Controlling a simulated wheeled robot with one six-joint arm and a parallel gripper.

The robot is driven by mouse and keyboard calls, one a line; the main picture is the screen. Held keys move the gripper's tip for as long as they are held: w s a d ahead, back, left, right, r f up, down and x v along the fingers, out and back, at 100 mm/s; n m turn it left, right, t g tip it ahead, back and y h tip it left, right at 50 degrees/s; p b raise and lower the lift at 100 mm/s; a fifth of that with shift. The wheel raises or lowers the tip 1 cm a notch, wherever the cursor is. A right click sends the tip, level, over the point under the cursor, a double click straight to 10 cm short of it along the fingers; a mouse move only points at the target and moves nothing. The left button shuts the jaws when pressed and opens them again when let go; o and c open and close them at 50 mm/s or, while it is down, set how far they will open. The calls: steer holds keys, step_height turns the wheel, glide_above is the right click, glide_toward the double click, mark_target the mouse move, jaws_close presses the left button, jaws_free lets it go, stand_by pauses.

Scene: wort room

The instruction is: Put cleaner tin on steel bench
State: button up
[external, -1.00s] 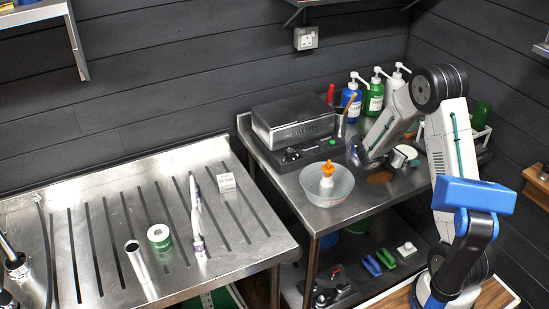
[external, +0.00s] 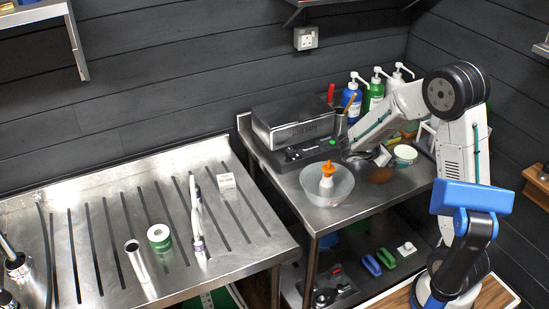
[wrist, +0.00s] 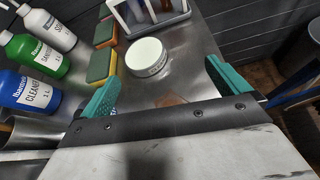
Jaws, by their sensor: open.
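The cleaner tin, a low round white tin (wrist: 147,57), stands upright on the right-hand steel surface. In the external view the tin (external: 405,153) is just right of my gripper (external: 386,156). In the wrist view my gripper (wrist: 163,82) is open, with its teal fingers wide apart and nothing held. The tin appears ahead of the fingertips, left of the middle of the gap, apart from both. The right-hand steel bench (external: 330,220) holds the tin; a slotted steel bench (external: 120,205) stands at the left. My forearm hides part of the right-hand bench.
Sponges (wrist: 103,63) and a grey caddy (wrist: 178,14) are close to the tin. Blue, green and white pump bottles stand behind; the blue one (wrist: 32,95) is nearest my gripper. A bowl (external: 341,190) and a metal box (external: 292,122) are further left. The slotted bench has clear patches.

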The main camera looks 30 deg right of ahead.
steer(key=s+a+r+m+g+y, duration=0.1)
steer(key=s+a+r+m+y, duration=0.2)
steer(key=s, duration=0.4)
steer(key=s+a+r+m+g+y, duration=0.1)
steer(key=s+r+m+y, duration=0.1)
steer(key=s+r+m, duration=0.35)
steer(key=s+a+r+m+t+y, duration=0.1)
steer(key=s+a+m+t+y, duration=0.2)
steer(key=s+a+m+y, duration=0.4)
steer(key=s+a+m, duration=0.1)
steer(key=s+a, duration=0.2)
steer(key=s, duration=0.4)
steer(key=shift+a+r+y, duration=0.3)
steer(key=shift+a, duration=0.1)
